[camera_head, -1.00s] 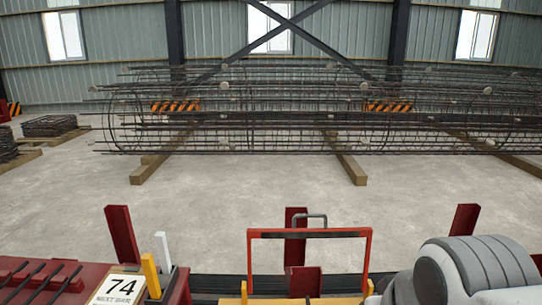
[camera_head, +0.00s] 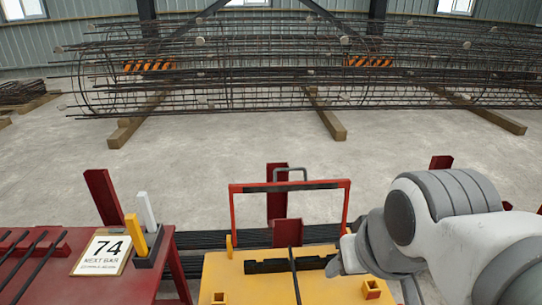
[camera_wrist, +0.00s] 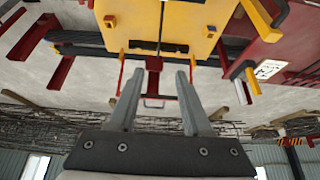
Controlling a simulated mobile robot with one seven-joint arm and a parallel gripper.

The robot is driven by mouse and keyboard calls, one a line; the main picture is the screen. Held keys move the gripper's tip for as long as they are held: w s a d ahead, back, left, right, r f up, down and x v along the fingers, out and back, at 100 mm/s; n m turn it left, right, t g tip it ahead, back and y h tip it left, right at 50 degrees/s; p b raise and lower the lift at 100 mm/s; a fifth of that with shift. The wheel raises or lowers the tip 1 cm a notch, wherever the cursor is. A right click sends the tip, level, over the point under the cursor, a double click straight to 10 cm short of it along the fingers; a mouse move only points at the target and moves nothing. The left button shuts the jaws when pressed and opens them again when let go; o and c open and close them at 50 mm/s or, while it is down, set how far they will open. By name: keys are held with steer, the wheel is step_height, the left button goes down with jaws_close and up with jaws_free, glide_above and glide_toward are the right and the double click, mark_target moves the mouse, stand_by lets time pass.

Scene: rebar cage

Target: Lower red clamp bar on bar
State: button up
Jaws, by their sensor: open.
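The red clamp bar (camera_head: 335,184) is an upright red frame with a black top, raised at the back edge of the yellow table (camera_head: 225,270). A thin dark bar (camera_head: 294,275) lies front to back on that table, across a black notched block (camera_head: 265,266). My gripper (camera_wrist: 157,72) is open and empty in the wrist view, its two grey fingers apart. There the yellow table (camera_wrist: 115,25) and the bar (camera_wrist: 161,22) show upside down beyond the fingertips.
Red uprights (camera_head: 103,195) rise behind the table. Clear concrete floor (camera_head: 220,140) stretches to a large rebar cage (camera_head: 230,70) on timbers.

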steer(key=shift+w+r, duration=0.25)
steer(key=shift+w, duration=0.05)
steer(key=c, duration=0.5)
steer(key=shift+t, duration=0.3)
steer(key=w+r, duration=0.1)
steer(key=w, duration=0.3)
steer(key=w+r, duration=0.2)
steer(key=w, duration=0.3)
steer(key=w+r, duration=0.2)
steer(key=w, duration=0.3)
steer(key=shift+a+r, duration=0.1)
steer(key=shift+r, duration=0.1)
jaws_close()
steer(key=w+a+f+t, duration=0.1)
steer(key=w+f, duration=0.1)
steer(key=w, duration=1.2)
steer(key=w+a+f, duration=0.1)
steer(key=w+f, duration=0.2)
steer(key=w, duration=1.1)
steer(key=w+a+f, duration=0.1)
steer(key=w+f, duration=0.9)
steer(key=w, duration=0.1)
steer(key=shift+w+t+p, duration=0.4)
steer(key=shift+p, duration=0.05)
